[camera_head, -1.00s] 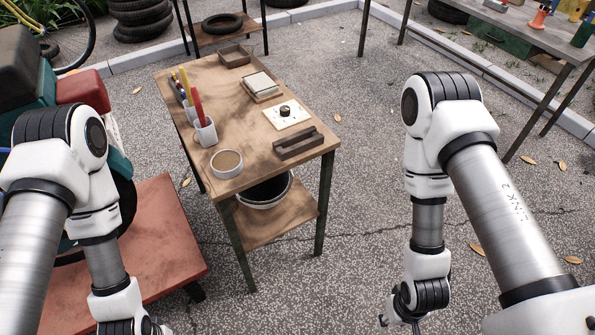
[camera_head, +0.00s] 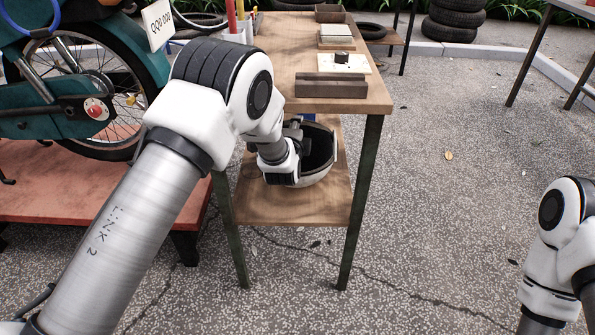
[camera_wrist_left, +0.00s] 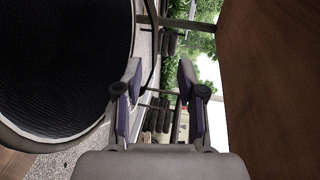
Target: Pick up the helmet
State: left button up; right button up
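The helmet (camera_head: 322,152) rests on the lower shelf of the wooden table, its dark hollow inside and pale rim showing. In the left wrist view the helmet (camera_wrist_left: 60,62) fills the left side as a dark round opening. My left gripper (camera_wrist_left: 158,88) is open, with nothing between its fingers. Its left finger is close to the helmet's rim; I cannot tell if they touch. In the head view my left wrist covers part of the helmet. My right arm shows at the right edge, its gripper out of view.
The table top (camera_head: 285,62) is close above the left wrist, holding a brown block (camera_head: 331,86), a switch plate (camera_head: 343,63) and pen cups. Table legs flank the shelf (camera_head: 300,207). A motorcycle (camera_head: 75,85) stands on a red platform at left. Open pavement lies right.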

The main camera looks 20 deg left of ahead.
pick_arm(q)
jog(key=b+x, duration=0.1)
jog(key=x, duration=0.1)
jog(key=f+b+x, duration=0.1)
jog(key=x, duration=0.2)
jog(key=shift+a+f+b, duration=0.1)
jog(key=shift+b, duration=0.3)
jog(key=shift+w, duration=0.3)
grip_shut()
jog(key=shift+r, duration=0.25)
